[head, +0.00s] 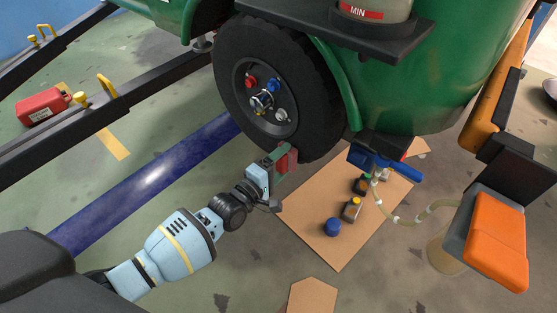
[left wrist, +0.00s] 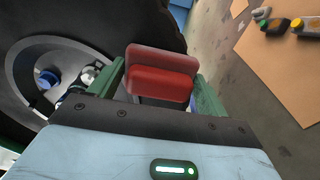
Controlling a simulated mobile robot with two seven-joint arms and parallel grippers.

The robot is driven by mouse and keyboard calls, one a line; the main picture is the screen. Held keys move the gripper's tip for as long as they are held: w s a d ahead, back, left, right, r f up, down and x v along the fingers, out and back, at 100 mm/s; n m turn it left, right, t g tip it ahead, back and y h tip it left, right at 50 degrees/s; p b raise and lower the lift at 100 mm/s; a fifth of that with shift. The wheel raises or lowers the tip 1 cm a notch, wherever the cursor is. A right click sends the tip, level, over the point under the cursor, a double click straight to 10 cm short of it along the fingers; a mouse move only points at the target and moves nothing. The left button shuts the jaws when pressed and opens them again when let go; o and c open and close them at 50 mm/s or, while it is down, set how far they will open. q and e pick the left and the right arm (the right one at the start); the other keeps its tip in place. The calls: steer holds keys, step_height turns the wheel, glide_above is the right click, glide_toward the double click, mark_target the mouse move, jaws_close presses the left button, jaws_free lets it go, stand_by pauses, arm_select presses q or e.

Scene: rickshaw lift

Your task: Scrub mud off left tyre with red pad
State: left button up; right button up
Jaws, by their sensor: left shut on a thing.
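The left tyre (head: 312,105) is black and stands under the green rickshaw body in the head view. It also fills the left side of the left wrist view (left wrist: 110,30). In the left wrist view the red pad (left wrist: 160,80) sits between the green fingers, close to the tyre's side. I cannot tell if the pad touches the rubber. No mud can be made out clearly on the tyre. My right gripper is not in view.
A cardboard sheet (head: 315,225) with small bottles and a blue cap (head: 332,227) lies right of my left gripper. A blue tube (head: 150,185) crosses the floor at left. An orange box (head: 495,240) is at right.

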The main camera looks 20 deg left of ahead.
arm_select(q)
steer(key=shift+s, duration=0.1)
steer(key=shift+s+a+r+p, duration=0.1)
steer(key=shift+s+a+p, duration=0.1)
steer(key=shift+s+p, duration=0.3)
steer(key=shift+p+v, duration=0.6)
steer(key=shift+v, duration=1.35)
steer(key=shift+s+a, duration=0.2)
steer(key=shift+s, duration=0.2)
steer(key=shift+s, duration=0.1)
